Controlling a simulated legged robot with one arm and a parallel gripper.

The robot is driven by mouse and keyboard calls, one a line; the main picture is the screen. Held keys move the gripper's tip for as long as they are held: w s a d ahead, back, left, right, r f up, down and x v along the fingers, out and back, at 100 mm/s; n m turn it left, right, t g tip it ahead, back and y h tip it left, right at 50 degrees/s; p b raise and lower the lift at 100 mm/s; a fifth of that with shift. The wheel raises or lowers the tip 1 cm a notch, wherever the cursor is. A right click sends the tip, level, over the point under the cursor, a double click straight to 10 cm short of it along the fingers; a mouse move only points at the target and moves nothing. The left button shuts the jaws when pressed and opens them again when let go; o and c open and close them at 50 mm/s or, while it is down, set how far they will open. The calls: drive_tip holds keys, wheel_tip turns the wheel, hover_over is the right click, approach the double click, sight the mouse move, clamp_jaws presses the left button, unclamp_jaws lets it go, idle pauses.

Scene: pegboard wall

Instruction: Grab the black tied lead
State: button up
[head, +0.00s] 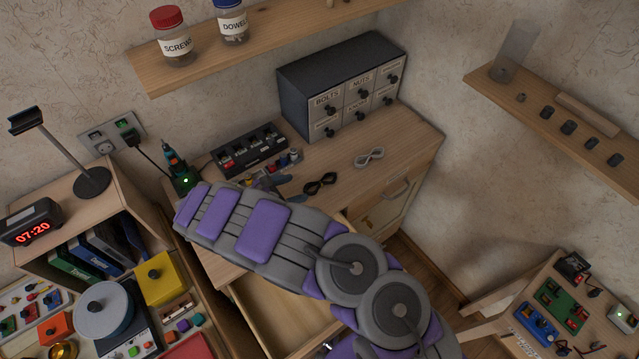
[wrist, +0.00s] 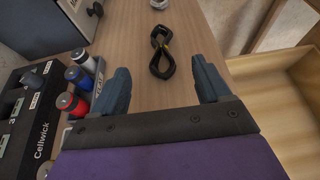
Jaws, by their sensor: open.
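The black tied lead (head: 321,183) lies on the wooden desk top as a figure-eight bundle with a tie at its middle. In the wrist view the black lead (wrist: 161,54) lies ahead of my gripper, a little above the middle of the picture. My gripper (wrist: 160,82) is open, with one dark finger on each side and nothing between them. The lead's near loop lies just beyond or about level with the fingertips; I cannot tell the height gap. In the head view my arm hides most of my gripper (head: 280,185), left of the lead.
A light grey tied lead (head: 369,158) lies right of the black one. A dark drawer cabinet (head: 340,85) stands behind. A black Cellwick charger (head: 248,150) and small cylinders (wrist: 78,80) sit left of my gripper. An open drawer (wrist: 275,105) is at the right.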

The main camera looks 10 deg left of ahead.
sight(321, 181)
drive_tip(key=x, duration=0.5)
drive_tip(key=shift+w+d+f+b, duration=0.1)
drive_tip(key=shift+w+d+b, duration=0.1)
drive_tip(key=shift+d+b, duration=0.15)
drive_tip(key=x, duration=0.2)
drive_tip(key=b+x, duration=0.1)
drive_tip(key=x, duration=0.1)
drive_tip(key=shift+a+f, duration=0.15)
drive_tip(key=shift+f, duration=0.1)
drive_tip(key=shift+w+d+f, duration=0.1)
drive_tip(key=shift+w+d, duration=0.3)
drive_tip(key=shift+c, duration=0.2)
drive_tip(key=c, duration=1)
drive_tip(key=shift+c, duration=0.2)
